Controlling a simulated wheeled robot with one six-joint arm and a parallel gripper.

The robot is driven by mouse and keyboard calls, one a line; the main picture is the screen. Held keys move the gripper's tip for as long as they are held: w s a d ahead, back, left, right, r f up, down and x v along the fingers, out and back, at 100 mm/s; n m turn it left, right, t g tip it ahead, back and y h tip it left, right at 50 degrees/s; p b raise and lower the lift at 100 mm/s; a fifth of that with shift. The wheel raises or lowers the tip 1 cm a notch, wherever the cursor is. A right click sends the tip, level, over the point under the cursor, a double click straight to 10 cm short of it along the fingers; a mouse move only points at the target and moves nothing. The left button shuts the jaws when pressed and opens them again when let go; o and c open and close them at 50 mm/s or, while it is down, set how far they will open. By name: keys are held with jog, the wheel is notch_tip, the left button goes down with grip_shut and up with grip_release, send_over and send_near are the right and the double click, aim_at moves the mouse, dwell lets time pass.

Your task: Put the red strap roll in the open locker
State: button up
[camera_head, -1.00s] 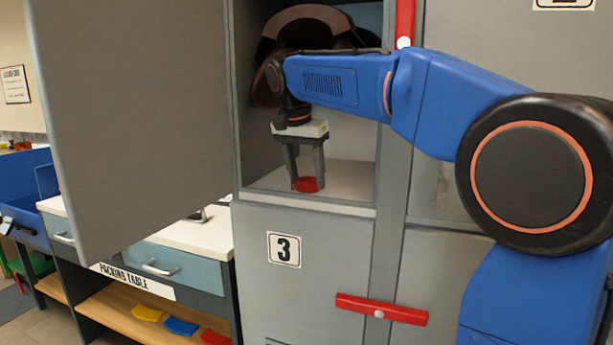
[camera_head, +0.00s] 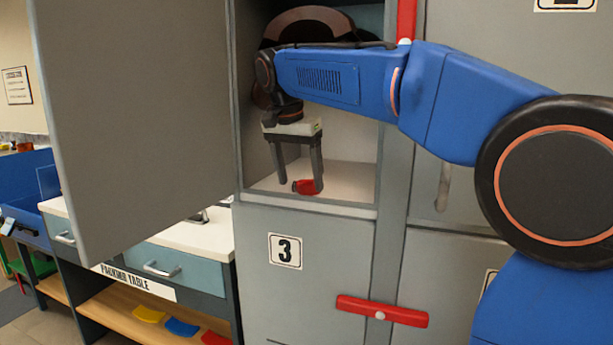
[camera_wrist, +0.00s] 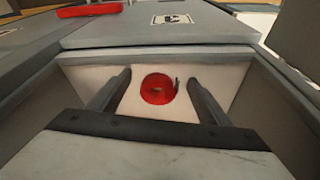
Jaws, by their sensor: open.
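The red strap roll (camera_head: 306,186) lies on the floor of the open locker (camera_head: 345,180), near its front edge. In the wrist view a gap shows between the roll and each finger of my gripper (camera_wrist: 160,85). Whether the fingertips touch the floor I cannot tell.
The open locker door (camera_head: 140,120) stands on the left. Closed locker 3 (camera_head: 320,250) with a red handle bar (camera_head: 382,311) is below. A dark brown object (camera_head: 310,25), partly hidden by my arm, is at the top of the locker. The packing table (camera_head: 190,240) is at lower left.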

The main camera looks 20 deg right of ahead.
jog(key=s+a, duration=0.5)
jog(key=a, duration=0.1)
jog(key=shift+s, duration=0.35)
jog(key=s+d+f+n+y, duration=0.2)
jog(key=s+d+f+n, duration=0.3)
jog(key=s+d+f, duration=0.6)
jog(key=s+d+f+n+t, duration=0.1)
jog(key=s+d+f+n, duration=0.1)
jog(key=s+f, duration=0.5)
jog(key=s+d+f+n+t, duration=0.1)
jog(key=s+d+f+n, duration=0.1)
jog(key=s+f, duration=0.5)
notch_tip(320, 180, down, 2)
jog(key=shift+d+f+t, duration=0.25)
jog(key=shift+d+t, duration=0.05)
jog(key=shift+d, duration=0.15)
jog(key=shift+a, duration=0.1)
